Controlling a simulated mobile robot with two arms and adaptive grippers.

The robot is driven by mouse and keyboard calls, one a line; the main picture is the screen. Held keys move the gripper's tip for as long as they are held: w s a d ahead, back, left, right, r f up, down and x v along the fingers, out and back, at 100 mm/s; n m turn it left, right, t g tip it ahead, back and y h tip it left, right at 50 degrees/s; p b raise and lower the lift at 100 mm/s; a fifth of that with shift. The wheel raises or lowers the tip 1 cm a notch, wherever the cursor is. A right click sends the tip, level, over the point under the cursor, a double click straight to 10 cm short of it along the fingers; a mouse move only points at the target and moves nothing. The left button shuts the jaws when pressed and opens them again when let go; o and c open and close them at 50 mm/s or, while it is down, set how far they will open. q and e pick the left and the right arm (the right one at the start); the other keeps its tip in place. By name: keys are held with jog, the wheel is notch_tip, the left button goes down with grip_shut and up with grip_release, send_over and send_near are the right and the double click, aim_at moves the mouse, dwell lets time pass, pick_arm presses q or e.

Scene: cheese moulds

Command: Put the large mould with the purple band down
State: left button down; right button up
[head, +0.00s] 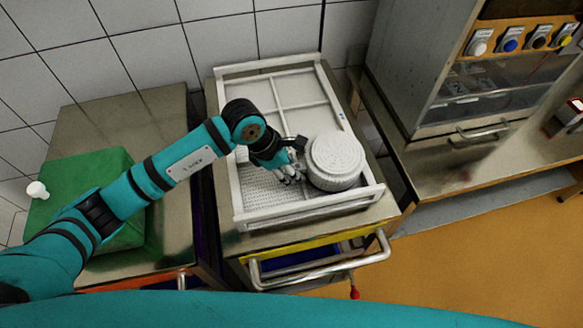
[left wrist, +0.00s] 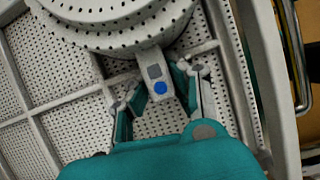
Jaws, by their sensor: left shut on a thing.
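A large round white perforated mould (head: 337,160) is at the right front part of a white tray (head: 234,170) in the head view. In the left wrist view the mould (left wrist: 110,22) fills the top, and a tab (left wrist: 155,66) with a grey square and a blue dot sticks out from it. No purple band shows on the visible sides. My left gripper (head: 292,170) is at the mould's left side, shut on the tab, with its fingers (left wrist: 160,88) on either side of it. I cannot tell whether the mould touches the tray floor. My right gripper is out of view.
The tray has raised rims, crossing dividers and a perforated floor, and stands on a metal cart with a front handle (head: 320,270). A green block (head: 115,170) is on the left table. A metal cabinet (head: 425,80) with coloured knobs stands at the right.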

pick_arm(q)
jog(key=c, duration=1.3)
grip_release()
jog(key=shift+f, duration=0.25)
jog(key=shift+o, duration=0.3)
jog(key=shift+r, duration=0.1)
jog(key=shift+a+r, duration=0.1)
jog(key=shift+r, duration=0.05)
jog(key=b+v, duration=0.3)
jog(key=v, duration=0.8)
jog(key=shift+r, duration=0.35)
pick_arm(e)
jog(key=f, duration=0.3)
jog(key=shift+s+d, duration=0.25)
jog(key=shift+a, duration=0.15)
pick_arm(q)
jog(key=shift+s+f, duration=0.1)
jog(key=shift+s, duration=0.05)
